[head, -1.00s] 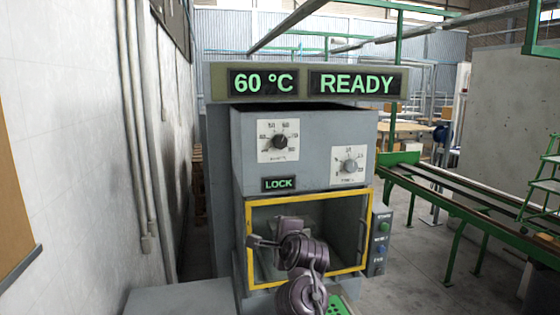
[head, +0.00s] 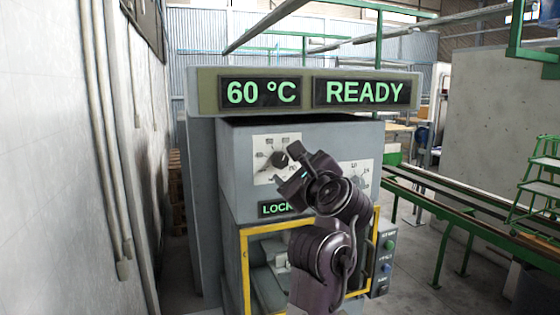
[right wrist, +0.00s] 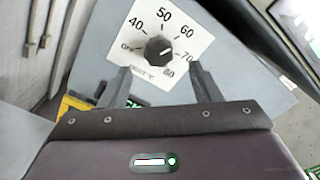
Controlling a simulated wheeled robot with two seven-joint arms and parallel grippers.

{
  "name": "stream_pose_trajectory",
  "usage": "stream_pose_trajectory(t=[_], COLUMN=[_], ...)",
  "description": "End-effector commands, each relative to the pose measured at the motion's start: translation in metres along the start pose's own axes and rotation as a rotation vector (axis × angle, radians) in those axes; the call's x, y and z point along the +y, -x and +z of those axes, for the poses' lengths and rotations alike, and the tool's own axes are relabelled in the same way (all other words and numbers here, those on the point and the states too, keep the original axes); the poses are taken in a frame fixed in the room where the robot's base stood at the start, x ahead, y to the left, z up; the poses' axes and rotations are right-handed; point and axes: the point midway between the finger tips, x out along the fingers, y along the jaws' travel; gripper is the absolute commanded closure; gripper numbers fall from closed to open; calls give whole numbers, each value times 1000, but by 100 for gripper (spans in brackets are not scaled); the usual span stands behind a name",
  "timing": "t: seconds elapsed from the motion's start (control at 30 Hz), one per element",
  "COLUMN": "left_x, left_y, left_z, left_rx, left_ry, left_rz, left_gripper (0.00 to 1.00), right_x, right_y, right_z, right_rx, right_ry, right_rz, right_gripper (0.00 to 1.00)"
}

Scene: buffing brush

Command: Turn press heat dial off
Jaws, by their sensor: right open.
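The press heat dial is a black knob (head: 281,158) on a white scale plate at the upper left of the grey press front. In the right wrist view the knob (right wrist: 158,50) sits on a plate marked OFF and 40 to 80; its exact pointer setting is hard to read. My right gripper (head: 291,172) is open just in front of the dial. In the right wrist view its two fingers (right wrist: 160,66) stand apart, below and to either side of the knob, not closed on it. My left gripper is not in view.
A display (head: 310,92) above reads 60 °C and READY. A second dial (head: 359,173) is to the right, partly behind my arm. A LOCK sign (head: 273,209), a yellow-framed opening (head: 245,270) and a button box (head: 386,262) are below. A wall stands left.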

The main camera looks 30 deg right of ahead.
Motion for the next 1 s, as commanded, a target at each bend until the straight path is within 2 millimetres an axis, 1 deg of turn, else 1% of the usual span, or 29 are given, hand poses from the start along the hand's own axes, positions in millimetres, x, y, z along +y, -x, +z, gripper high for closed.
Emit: stream_pose_trajectory(t=[0.03, 0.1, 0.17, 0.23, 0.37, 0.5, 0.57, 0.63, 0.7, 1.0], left_x=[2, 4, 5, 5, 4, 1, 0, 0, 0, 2], left_y=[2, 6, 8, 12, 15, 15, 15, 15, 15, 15], left_z=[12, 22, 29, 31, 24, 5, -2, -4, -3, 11], left_rx=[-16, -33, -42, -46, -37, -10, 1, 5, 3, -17], left_ry=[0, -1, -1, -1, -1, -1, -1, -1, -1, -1], left_rz=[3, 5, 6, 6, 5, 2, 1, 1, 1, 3], left_gripper=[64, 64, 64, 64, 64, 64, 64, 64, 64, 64], right_x=[1, 0, 0, -1, 0, 1, 1, 1, 1, 1], right_y=[-10, -22, -31, -41, -53, -58, -58, -58, -58, -58], right_z=[1, 2, 2, 2, 1, 0, 0, 0, 0, 0], right_rx=[-1, 1, 0, 1, 1, -1, -1, -1, -1, -1], right_ry=[-3, -1, -1, 0, 1, 1, 1, 1, 2, 2], right_rz=[5, 4, 4, 2, 2, 2, 2, 2, 2, 2], right_gripper=[43, 43, 43, 43, 43, 43, 43, 43, 43, 82])
